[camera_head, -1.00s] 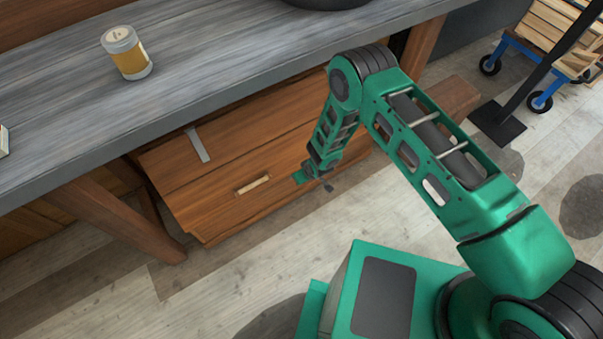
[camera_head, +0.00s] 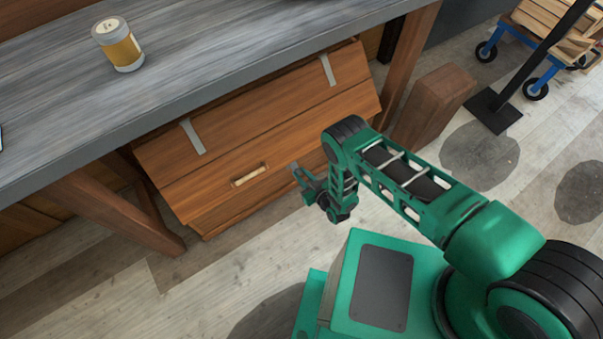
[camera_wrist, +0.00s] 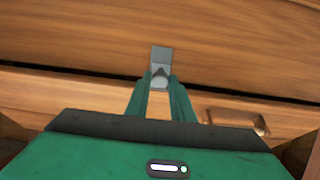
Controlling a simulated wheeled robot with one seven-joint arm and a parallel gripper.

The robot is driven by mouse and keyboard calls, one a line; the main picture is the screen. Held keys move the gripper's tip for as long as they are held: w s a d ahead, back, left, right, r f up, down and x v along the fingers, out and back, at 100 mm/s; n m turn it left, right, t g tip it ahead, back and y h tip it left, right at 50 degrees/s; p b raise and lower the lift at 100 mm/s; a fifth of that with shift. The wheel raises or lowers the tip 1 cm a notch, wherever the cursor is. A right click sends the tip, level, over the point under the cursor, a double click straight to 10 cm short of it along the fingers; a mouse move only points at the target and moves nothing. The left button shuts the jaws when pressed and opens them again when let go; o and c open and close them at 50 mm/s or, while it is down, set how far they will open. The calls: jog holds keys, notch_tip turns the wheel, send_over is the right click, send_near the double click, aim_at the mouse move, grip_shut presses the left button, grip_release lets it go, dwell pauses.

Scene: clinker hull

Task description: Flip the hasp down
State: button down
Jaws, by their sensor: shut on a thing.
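The hasp (camera_wrist: 161,58) is a small grey metal plate. In the wrist view it lies across the dark gap between two boards of the wooden chest (camera_head: 215,200). My gripper (camera_wrist: 160,84) has its two green fingers on either side of the hasp's near end and is shut on it. In the head view my gripper (camera_head: 299,172) is at the chest's front edge, right of the recessed handle (camera_head: 250,175). The hasp is not clear in that view. The handle also shows in the wrist view (camera_wrist: 235,124), at the right.
A grey workbench (camera_head: 220,60) overhangs the chest's back, with a yellow-labelled jar (camera_head: 118,45) on it. Two metal straps (camera_head: 193,137) (camera_head: 327,69) lie on the chest. A wooden block (camera_head: 432,105) stands to the right. The floor in front is mostly clear.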

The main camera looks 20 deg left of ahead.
jog(key=shift+w+d+f+t+y, duration=0.15)
jog(key=shift+f+t+y, duration=0.25)
jog(key=shift+f+t, duration=0.2)
jog(key=c, duration=1.7)
grip_release()
jog(key=shift+o, duration=0.8)
jog(key=shift+r, duration=0.1)
jog(key=v, duration=1)
jog(key=shift+d, duration=0.25)
